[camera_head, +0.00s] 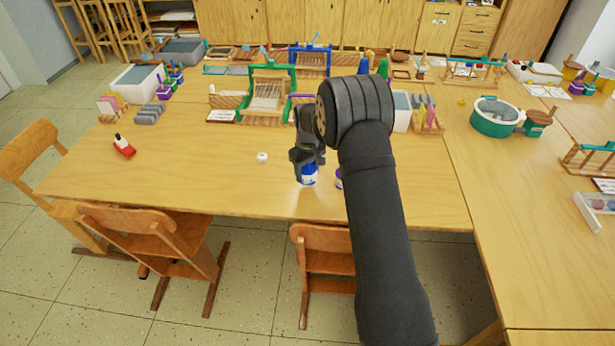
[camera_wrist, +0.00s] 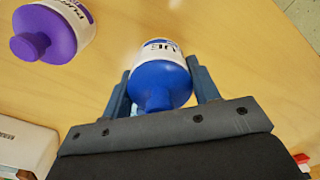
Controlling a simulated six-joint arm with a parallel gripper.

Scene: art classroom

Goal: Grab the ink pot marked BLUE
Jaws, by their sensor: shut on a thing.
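The blue ink pot (camera_wrist: 160,82) has a blue lid and a white label on which the letters "UE" show in the wrist view. My gripper (camera_wrist: 162,95) is shut on it, with one finger on each side. In the head view the blue pot (camera_head: 308,175) is under my gripper (camera_head: 307,160), near the table's front edge. I cannot tell whether it touches the table. A purple ink pot (camera_wrist: 55,32) with a white label is beside it in the wrist view; in the head view it is mostly hidden behind my arm.
A small white item (camera_head: 262,157) lies left of the blue pot. A red item (camera_head: 124,146) is farther left. A green-framed wooden rack (camera_head: 268,97) stands behind. Chairs (camera_head: 160,240) are along the front edge. The table's left front is mostly clear.

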